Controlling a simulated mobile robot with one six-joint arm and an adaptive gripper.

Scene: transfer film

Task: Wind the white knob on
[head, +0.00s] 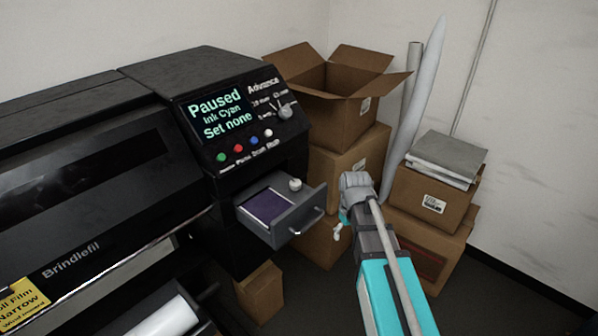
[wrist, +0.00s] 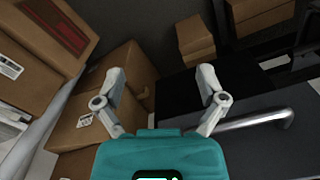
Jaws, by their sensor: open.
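The black printer's panel carries a pale grey-white dial (head: 286,112) under the word "Advance", with small position marks too fine to read. A small white knob (head: 295,184) sits at the back right of the open drawer (head: 301,209). I cannot tell which of these is the task's white knob. The screen (head: 221,115) reads "Paused, Ink Cyan, Set none". My gripper (head: 340,231) is to the right of the drawer, apart from both knobs. In the wrist view my gripper (wrist: 160,76) is open and empty, its fingers wide apart; neither knob shows there.
The drawer holds a dark purple piece (head: 266,206); its handle (wrist: 245,123) lies right of the fingers in the wrist view. Red, green, blue and white buttons (head: 239,149) line the panel. An open carton (head: 340,112) and stacked boxes (head: 437,195) stand close behind my arm.

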